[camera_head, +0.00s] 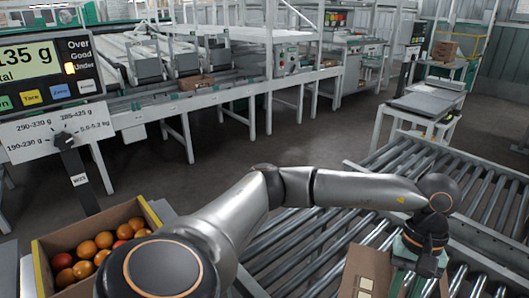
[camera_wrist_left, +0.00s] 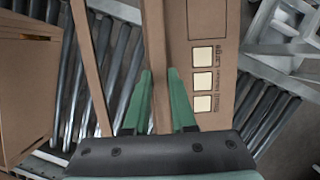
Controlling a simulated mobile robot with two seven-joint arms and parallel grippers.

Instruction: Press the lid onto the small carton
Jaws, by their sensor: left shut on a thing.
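My left gripper (camera_head: 420,262) is low at the right in the head view, over the roller conveyor. In the left wrist view its green fingers (camera_wrist_left: 160,98) are close together on the edge of a brown cardboard piece (camera_wrist_left: 212,60), which appears to be the lid. Its face carries a printed outline, pale squares and small lettering. It also shows in the head view (camera_head: 365,272), beside the gripper and cut off by the bottom edge. I cannot clearly separate the lid from the small carton, or tell whether they touch. My right gripper is out of view.
Metal rollers (camera_head: 300,245) run beneath the work area. The left wrist view shows another brown cardboard face (camera_wrist_left: 28,90) and a narrow cardboard strip (camera_wrist_left: 91,65).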

